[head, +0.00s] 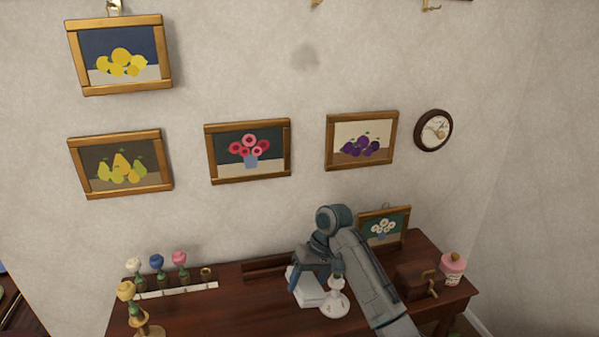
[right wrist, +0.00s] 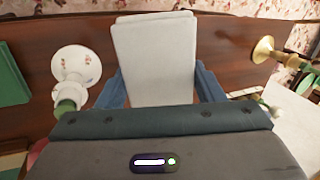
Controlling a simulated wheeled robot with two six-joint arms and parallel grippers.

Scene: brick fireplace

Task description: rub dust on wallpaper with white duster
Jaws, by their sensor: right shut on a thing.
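The dust (head: 305,57) is a grey smudge on the pale wallpaper (head: 240,60), high on the wall above the framed pictures. My right gripper (head: 312,272) is low over the wooden table, well below the smudge. It is shut on the white duster (head: 308,291), a pale flat block. In the right wrist view the duster (right wrist: 157,62) sits between the two blue fingers (right wrist: 158,90). I cannot tell whether the duster touches the table. My left gripper is not in view.
A white candlestick (head: 335,302) stands close beside the duster. A small flower picture (head: 383,227), wooden box (head: 416,280) and pink bottle (head: 452,268) are to the right. Flower ornaments (head: 157,264) and a brass holder (head: 146,322) are at left.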

